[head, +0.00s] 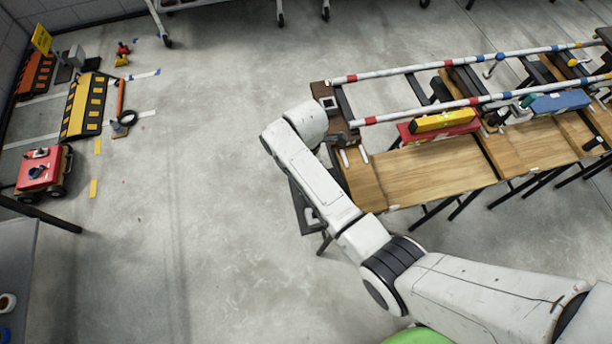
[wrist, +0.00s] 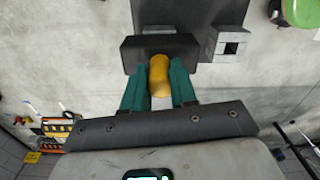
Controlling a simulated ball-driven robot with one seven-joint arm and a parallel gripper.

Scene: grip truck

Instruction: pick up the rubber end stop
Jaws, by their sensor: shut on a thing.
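My gripper (wrist: 160,75) has two green fingers in the wrist view. They are shut on a rounded yellow-orange piece (wrist: 160,78). A dark grey block (wrist: 135,54), seemingly the rubber end stop, lies straight beyond the fingertips, touching or just behind the yellow piece. I cannot tell whether block and yellow piece are joined. In the head view my arm reaches to the left end of the wooden bench (head: 410,178), and its own end hides the fingers and whatever they hold.
Striped rails (head: 430,72) run above the bench, with a yellow level (head: 442,121) on a red item. A red cart (head: 42,170) and yellow-black ramp (head: 80,108) stand left. The middle floor is clear.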

